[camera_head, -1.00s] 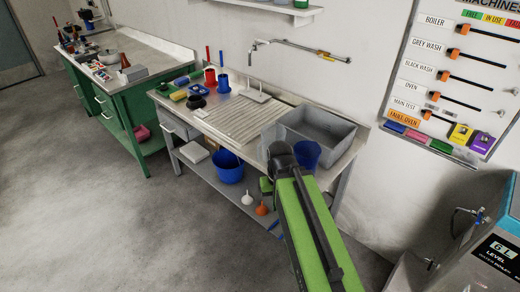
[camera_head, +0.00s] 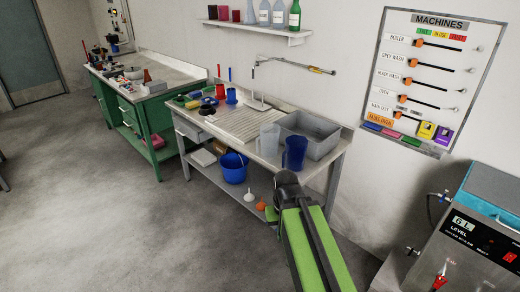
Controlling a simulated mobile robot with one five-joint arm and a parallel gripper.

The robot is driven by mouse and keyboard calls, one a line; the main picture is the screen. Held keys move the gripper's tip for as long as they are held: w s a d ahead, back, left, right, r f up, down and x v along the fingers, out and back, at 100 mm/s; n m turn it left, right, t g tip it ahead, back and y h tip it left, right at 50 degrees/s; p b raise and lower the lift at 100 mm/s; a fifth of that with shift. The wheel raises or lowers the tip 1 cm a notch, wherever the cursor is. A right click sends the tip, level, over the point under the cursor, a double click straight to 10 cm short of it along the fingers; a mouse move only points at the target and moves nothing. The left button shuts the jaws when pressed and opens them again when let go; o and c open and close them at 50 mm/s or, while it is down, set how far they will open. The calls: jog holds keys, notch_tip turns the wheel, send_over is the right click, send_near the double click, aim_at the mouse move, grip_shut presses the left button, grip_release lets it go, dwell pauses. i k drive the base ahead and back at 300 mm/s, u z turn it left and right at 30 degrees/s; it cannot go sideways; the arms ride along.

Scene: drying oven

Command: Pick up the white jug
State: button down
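The white jug (camera_head: 268,140) looks pale grey and translucent. It stands upright on the sink unit's steel top, near the front edge and left of the basin. A blue jug (camera_head: 294,152) stands just right of it, close beside it. My green arm reaches up from the bottom of the view, and its dark far end shows below and in front of the two jugs. No gripper fingers show, so I cannot see whether they are open or shut. Nothing is seen holding the white jug.
The grey basin (camera_head: 318,139) lies behind and right of the jugs. A blue bucket (camera_head: 233,168) and funnels sit on the lower shelf. A wall shelf (camera_head: 258,30) holds bottles. A machine (camera_head: 470,235) stands at lower right. The floor at left is clear.

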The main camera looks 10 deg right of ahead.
aim_at(269, 136)
jog(key=z, duration=0.25)
jog(key=i, duration=0.95)
jog(key=z, duration=1.25)
jog(key=k, duration=1)
jog(key=z, duration=0.8)
jog(key=i, duration=0.95)
jog(key=u, duration=0.05)
